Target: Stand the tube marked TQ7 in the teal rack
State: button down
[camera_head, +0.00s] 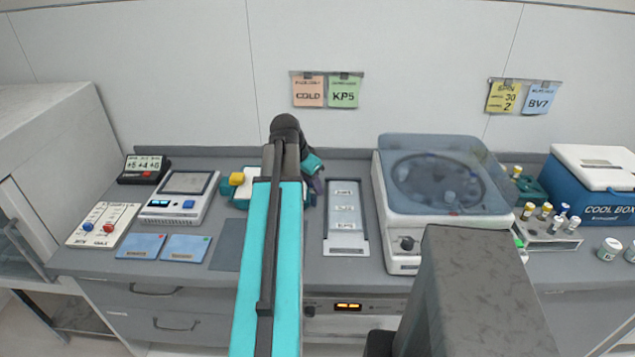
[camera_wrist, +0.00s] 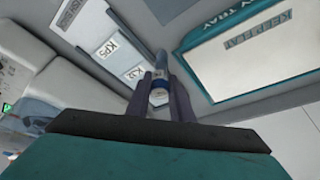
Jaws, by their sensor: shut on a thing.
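My gripper (camera_wrist: 163,88) is shut on a small tube (camera_wrist: 159,97) with a blue band or cap, seen nearly end-on between the two dark fingers. Its marking cannot be read, so I cannot tell whether it is TQ7. In the head view my gripper (camera_head: 317,184) is mostly hidden behind my arm, near the back of the counter, and the tube does not show. A dark teal holder (camera_head: 530,188) stands at the right beside the blue cool box; it may be the teal rack. Another teal item (camera_head: 231,212) is partly hidden by my arm.
A grey strip (camera_head: 346,246) with several labels lies right of my arm. The centrifuge (camera_head: 395,235) stands beyond it. A grey rack (camera_head: 548,243) holds several capped tubes. A teal-edged tray (camera_wrist: 222,92) shows in the wrist view. Blue cards (camera_head: 186,248) lie at the left.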

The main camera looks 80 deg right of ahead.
jog(key=w+a+r+b, duration=0.1)
jog(key=w+a+b, duration=0.1)
jog(key=a, duration=0.9)
jog(key=shift+w+b, duration=0.3)
jog(key=shift+b, duration=0.55)
jog(key=shift+r, duration=0.15)
